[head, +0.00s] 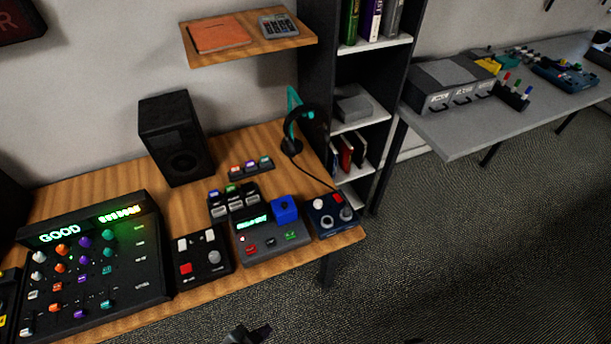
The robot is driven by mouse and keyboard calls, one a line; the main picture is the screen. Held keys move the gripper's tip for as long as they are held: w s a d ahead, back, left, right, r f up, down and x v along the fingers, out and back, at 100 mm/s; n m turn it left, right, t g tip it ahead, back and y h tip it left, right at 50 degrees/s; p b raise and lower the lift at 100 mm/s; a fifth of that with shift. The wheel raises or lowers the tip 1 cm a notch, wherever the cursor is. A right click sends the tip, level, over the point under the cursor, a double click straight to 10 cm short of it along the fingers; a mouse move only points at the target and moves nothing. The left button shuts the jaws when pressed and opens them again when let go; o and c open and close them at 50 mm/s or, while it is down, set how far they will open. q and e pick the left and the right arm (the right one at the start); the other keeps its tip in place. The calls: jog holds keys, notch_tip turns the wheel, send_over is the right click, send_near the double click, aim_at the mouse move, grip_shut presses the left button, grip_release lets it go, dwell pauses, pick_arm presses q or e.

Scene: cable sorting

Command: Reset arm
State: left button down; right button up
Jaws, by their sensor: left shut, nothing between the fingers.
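My left gripper (248,335) shows as a small dark shape at the bottom edge of the head view. It is shut and empty, in front of the wooden desk's near edge and apart from everything on it. Most of its arm is out of the picture. My right gripper is not in view.
A wooden desk (108,178) carries a mixing console (95,262) reading "GOOD", small control boxes (203,258), a blue cube (285,209) and a black speaker (172,138). A shelf unit (372,44) and a grey table (455,140) stand to the right. Carpet (450,260) is clear.

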pick_arm(q)
jog(key=s+a+r+n+g+y, duration=0.2)
jog(key=s+a+r+n, duration=0.15)
jog(key=a, duration=0.25)
jog(key=s+a+r+n+g+y, duration=0.2)
jog(key=a+n, duration=0.2)
jog(key=a, duration=0.2)
notch_tip(320, 180, up, 32)
jog(key=p, duration=3.1)
jog(key=shift+d+m+t+p, duration=0.3)
jog(key=shift+m+p, duration=0.05)
